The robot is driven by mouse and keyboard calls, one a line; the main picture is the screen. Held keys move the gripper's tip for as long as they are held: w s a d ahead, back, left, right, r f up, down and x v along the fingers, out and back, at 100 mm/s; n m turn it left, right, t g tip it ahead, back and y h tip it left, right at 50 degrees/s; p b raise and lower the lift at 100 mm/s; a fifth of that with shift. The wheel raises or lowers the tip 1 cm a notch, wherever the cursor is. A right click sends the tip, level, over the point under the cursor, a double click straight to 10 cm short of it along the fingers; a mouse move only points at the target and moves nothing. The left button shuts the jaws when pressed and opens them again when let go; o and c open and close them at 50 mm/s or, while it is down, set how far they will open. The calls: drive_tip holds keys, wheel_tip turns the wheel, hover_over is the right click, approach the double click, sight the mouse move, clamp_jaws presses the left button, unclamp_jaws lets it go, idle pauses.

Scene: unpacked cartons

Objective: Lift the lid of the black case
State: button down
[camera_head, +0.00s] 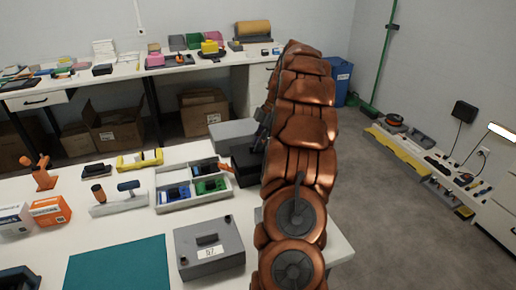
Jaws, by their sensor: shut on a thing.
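The black case (243,164) stands at the right edge of the near table, just left of my copper-coloured arm. Part of it is hidden behind the arm. My gripper (259,141) is a small dark shape at the case's upper right side. It is shut on the black case, seemingly at its lid. The fingertips are mostly hidden, and I cannot tell how far the lid is raised.
A grey box (231,131) stands just behind the case. A divided tray (178,203) with blue and green items lies to its left. A grey labelled case (209,261) and a teal mat (117,266) lie in front. Open floor (375,200) is on the right.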

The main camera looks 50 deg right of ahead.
drive_tip(key=s+a+r+b, duration=0.1)
drive_tip(key=s+a+b, duration=0.1)
drive_tip(key=s+a, duration=0.8)
drive_tip(key=shift+s+a+r+b, duration=0.25)
drive_tip(key=shift+s+a+b, duration=0.1)
drive_tip(key=shift+s, duration=0.45)
